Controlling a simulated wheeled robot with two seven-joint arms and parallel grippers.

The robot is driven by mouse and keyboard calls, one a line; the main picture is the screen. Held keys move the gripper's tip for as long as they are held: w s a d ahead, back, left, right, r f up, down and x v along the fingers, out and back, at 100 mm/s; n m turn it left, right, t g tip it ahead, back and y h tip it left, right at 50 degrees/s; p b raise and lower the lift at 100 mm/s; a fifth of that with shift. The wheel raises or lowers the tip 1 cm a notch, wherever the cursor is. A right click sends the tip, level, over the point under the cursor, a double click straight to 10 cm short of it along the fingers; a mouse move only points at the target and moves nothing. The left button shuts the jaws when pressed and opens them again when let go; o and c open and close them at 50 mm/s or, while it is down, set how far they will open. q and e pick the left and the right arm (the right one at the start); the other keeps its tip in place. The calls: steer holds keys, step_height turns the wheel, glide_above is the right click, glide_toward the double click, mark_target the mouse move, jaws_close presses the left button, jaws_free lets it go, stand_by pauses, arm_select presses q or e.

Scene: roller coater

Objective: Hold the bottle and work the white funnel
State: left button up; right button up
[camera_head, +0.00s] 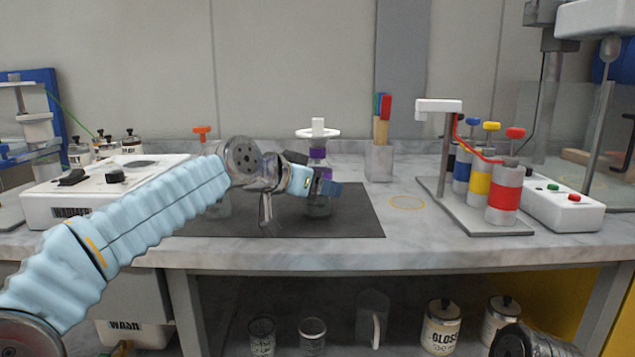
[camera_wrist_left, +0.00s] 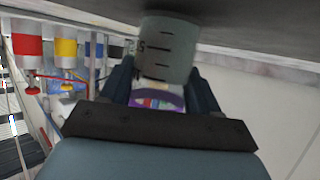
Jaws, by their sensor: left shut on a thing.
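A clear bottle (camera_head: 318,207) with a purple band stands upright on the dark mat (camera_head: 355,222) near the middle of the bench. The white funnel (camera_head: 318,132), with a wide flange and a raised middle, sits at its top. My left gripper (camera_head: 322,186) reaches in from the left and is shut on the bottle around its middle. In the left wrist view, the graduated bottle (camera_wrist_left: 168,50) appears upside down between the fingers of my left gripper (camera_wrist_left: 162,88), with purple showing beyond.
Another clear bottle with an orange top (camera_head: 202,131) stands behind my left arm. A holder (camera_head: 379,162) with brushes stands at back. Coloured cylinders (camera_head: 503,195) and a white button box (camera_head: 563,208) are at right. Bench space around the yellow ring (camera_head: 407,202) is clear.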

arm_select(q)
steer(key=shift+f, duration=0.3)
stand_by(1.3)
